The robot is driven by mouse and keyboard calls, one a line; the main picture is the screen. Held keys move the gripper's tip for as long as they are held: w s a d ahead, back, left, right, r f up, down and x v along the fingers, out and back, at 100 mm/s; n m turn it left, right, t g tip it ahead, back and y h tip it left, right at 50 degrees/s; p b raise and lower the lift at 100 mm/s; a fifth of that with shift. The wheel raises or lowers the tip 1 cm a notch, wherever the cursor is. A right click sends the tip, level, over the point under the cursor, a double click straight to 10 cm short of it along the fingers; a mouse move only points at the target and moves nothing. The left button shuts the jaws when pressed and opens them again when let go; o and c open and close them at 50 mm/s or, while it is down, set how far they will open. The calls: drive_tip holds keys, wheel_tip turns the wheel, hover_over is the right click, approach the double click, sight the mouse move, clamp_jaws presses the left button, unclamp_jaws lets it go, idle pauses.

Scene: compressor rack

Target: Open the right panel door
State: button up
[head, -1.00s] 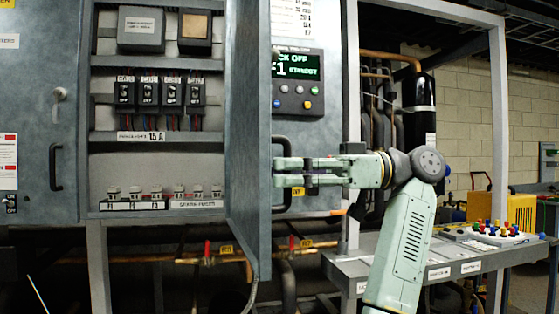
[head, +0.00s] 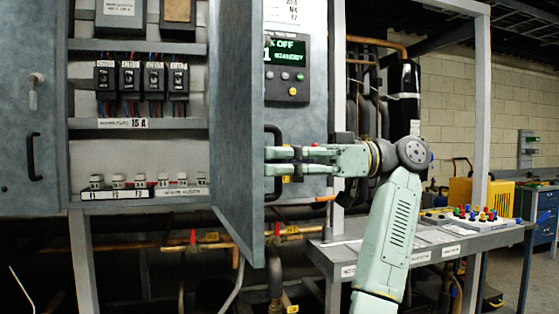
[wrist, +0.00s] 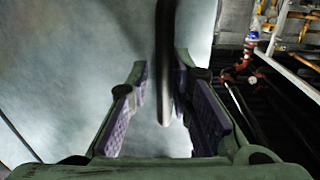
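The right panel door (head: 237,130) stands swung out from the cabinet, its inner side facing left and its free edge towards me. Its dark bar handle (head: 280,138) sticks out from the outer face, to the right of the free edge. My gripper (head: 270,161) reaches in from the right at the handle's height. In the wrist view the handle (wrist: 166,60) stands between my two spread fingers (wrist: 165,110), with gaps visible on both sides. The gripper is open. The middle of the handle is hidden behind my fingers in the head view.
The open cabinet bay holds breakers (head: 140,78) and fuses (head: 135,187). The left door (head: 30,100) is shut. A control panel with a display (head: 287,65) lies behind the open door. A bench (head: 345,262) stands at right; pipes (head: 175,243) run below.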

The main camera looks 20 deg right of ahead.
drive_tip(key=shift+s+d, duration=0.1)
drive_tip(key=d, duration=0.7)
drive_tip(key=shift+s+d, duration=0.15)
drive_tip(key=shift+s, duration=0.25)
drive_tip(key=shift+d, duration=0.1)
idle(0.5)
